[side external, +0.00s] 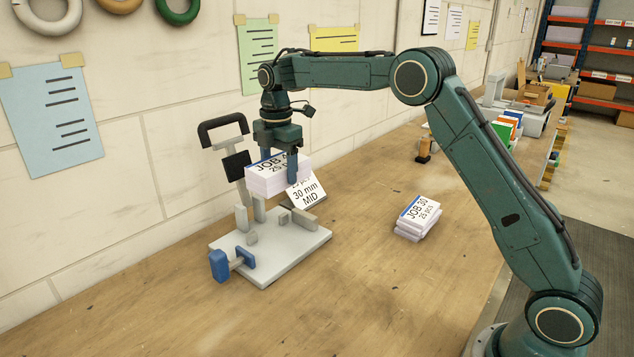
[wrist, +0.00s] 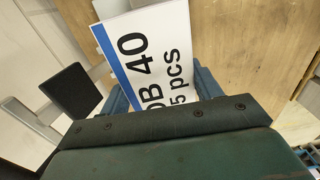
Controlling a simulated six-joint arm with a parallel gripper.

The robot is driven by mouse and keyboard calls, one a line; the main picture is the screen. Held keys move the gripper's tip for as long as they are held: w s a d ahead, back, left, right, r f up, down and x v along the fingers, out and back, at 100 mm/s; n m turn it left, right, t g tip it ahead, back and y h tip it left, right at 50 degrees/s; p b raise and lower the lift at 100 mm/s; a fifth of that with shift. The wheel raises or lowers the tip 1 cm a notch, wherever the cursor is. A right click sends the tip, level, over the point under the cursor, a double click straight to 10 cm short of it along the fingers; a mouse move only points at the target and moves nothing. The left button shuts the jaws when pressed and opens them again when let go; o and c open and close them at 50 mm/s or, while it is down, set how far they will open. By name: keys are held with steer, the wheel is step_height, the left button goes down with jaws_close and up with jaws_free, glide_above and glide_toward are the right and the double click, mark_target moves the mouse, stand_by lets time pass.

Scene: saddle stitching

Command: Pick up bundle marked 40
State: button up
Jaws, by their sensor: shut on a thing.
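The bundle marked 40 (side external: 275,184) is a white paper stack with a blue-edged label. In the wrist view, the bundle's label (wrist: 140,55) reads 40, with its left end cut off. My gripper (side external: 282,165) is shut on this bundle, with blue fingers at either side, and holds it above the stitching device. In the wrist view, my gripper (wrist: 160,95) has the bundle between its fingers. The label is partly hidden in the side view. Another bundle, marked JOB 30 (side external: 415,222), lies on the table to the right.
The stitching device has a grey base plate (side external: 275,262), a dark-handled lever (side external: 222,130) and a blue knob (side external: 219,265). A card reading 30 mm MID (side external: 306,193) stands behind the plate. The table's front is clear.

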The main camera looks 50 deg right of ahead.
mark_target(280, 162)
steer(key=shift+r, duration=1.9)
steer(key=shift+d, duration=0.15)
